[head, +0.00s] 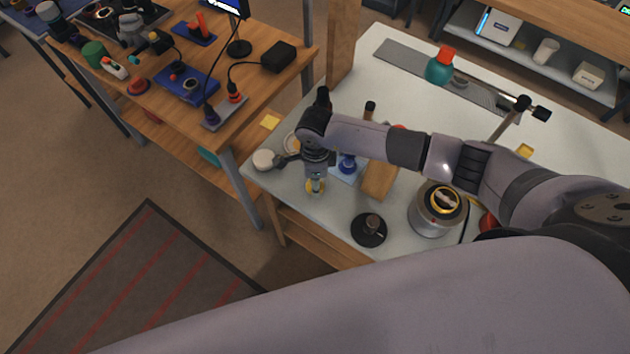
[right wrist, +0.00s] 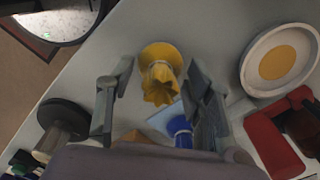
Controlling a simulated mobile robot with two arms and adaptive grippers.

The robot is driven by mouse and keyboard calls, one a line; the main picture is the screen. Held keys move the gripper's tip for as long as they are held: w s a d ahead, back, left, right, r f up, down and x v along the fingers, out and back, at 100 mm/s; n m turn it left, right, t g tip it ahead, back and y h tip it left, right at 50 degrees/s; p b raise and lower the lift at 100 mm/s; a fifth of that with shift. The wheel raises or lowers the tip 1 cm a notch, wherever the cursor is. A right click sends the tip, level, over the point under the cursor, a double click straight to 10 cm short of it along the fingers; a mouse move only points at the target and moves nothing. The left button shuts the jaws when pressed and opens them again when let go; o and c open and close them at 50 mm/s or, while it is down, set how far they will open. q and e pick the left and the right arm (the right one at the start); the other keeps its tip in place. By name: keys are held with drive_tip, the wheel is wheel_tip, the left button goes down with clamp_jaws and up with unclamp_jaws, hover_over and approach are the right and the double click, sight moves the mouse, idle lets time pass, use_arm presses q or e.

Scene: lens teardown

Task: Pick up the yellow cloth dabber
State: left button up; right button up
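The yellow cloth dabber (right wrist: 160,68) stands on the pale bench in the right wrist view, with a round, flared far part and a ruffled near end. The two fingers of my right gripper (right wrist: 157,78) are apart on either side of it, with a visible gap on each side. In the head view my right gripper (head: 316,178) points down over the bench's near-left corner. My left gripper is not in view.
A blue item (right wrist: 181,132) is just nearer than the dabber. A white dish with a yellow disc (right wrist: 280,62) and a red item (right wrist: 272,142) lie to the right. A black round base with a knob (head: 369,230) and a metal pot (head: 437,210) stand on the bench.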

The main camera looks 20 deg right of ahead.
drive_tip(key=c, duration=1)
drive_tip(key=shift+o, duration=0.2)
drive_tip(key=shift+r, duration=0.15)
wheel_tip(320, 180, up, 20)
drive_tip(key=b, duration=0.4)
